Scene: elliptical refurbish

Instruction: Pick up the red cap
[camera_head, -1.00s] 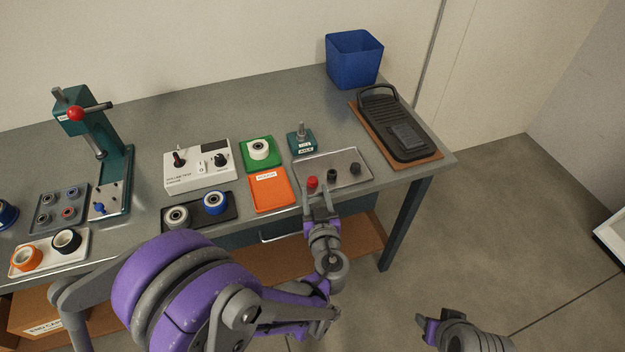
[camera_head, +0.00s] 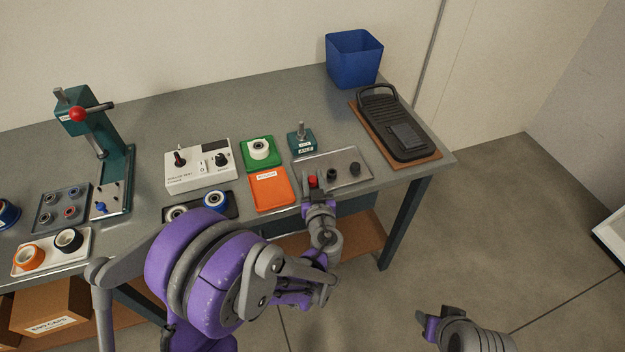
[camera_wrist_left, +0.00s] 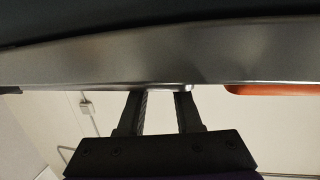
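The red cap (camera_head: 313,181) stands at the left end of a grey metal tray (camera_head: 345,160) near the table's front edge. My left gripper (camera_head: 313,184) is at the cap in the head view, one finger on each side of it. In the left wrist view its two fingers (camera_wrist_left: 163,105) are apart, with a gap between them. The cap does not show there, and the fingertips are hidden at the grey metal edge (camera_wrist_left: 100,60). I cannot tell whether the fingers touch the cap. My right gripper (camera_head: 432,325) hangs low at the right, away from the table, its fingers unclear.
Two dark caps (camera_head: 343,171) stand on the same tray, right of the red one. An orange tray (camera_head: 270,190) lies close on the left, with a green tray (camera_head: 252,160) and a teal stand (camera_head: 301,140) behind. A blue bin (camera_head: 353,60) is at the back.

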